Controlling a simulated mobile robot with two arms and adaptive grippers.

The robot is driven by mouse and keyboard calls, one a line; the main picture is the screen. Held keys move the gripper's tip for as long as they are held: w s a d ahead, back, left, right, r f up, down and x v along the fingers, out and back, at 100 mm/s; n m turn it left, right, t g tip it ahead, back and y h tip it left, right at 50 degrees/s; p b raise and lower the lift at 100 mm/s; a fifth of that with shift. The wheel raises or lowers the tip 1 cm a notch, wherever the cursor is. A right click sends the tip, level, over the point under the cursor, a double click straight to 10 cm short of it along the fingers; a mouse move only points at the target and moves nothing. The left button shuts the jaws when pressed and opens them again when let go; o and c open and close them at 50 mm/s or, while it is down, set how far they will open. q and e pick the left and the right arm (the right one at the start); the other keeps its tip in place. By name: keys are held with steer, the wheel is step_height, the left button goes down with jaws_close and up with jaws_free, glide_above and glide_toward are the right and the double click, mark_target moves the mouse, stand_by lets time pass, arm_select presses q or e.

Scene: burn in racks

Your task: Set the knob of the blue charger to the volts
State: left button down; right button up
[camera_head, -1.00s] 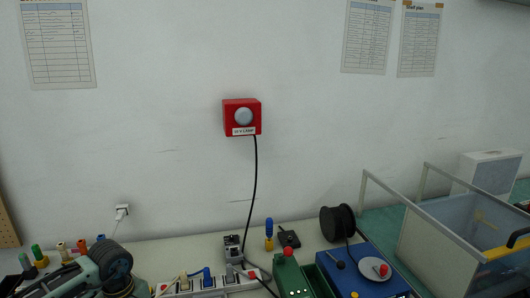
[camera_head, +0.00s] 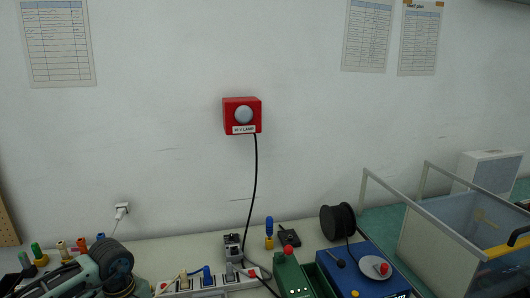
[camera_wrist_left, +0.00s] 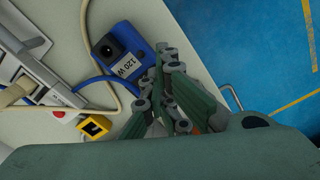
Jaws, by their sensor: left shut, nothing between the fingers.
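A blue box (camera_head: 362,272), likely the blue charger, sits at the bench's front right in the head view. On its top are a pale round dial with a red knob (camera_head: 384,269) and a small black knob; any volt markings are too small to read. In the left wrist view, a smaller blue box (camera_wrist_left: 118,47) labelled "120 W" has a dark round part on top and a blue cable. My left gripper (camera_wrist_left: 168,62) is shut and empty beside this smaller box; contact cannot be told. My right gripper is not in view.
A green box (camera_head: 288,270) with a red top stands left of the blue charger. A black cable spool (camera_head: 338,222) is behind it, and a clear-walled bin (camera_head: 440,245) is at right. A power strip (camera_head: 205,284) and cables crowd the front. A red lamp (camera_head: 241,116) hangs on the wall.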

arm_select(q)
step_height(320, 180, up, 6)
steer(key=p, duration=0.3)
steer(key=shift+w, duration=0.15)
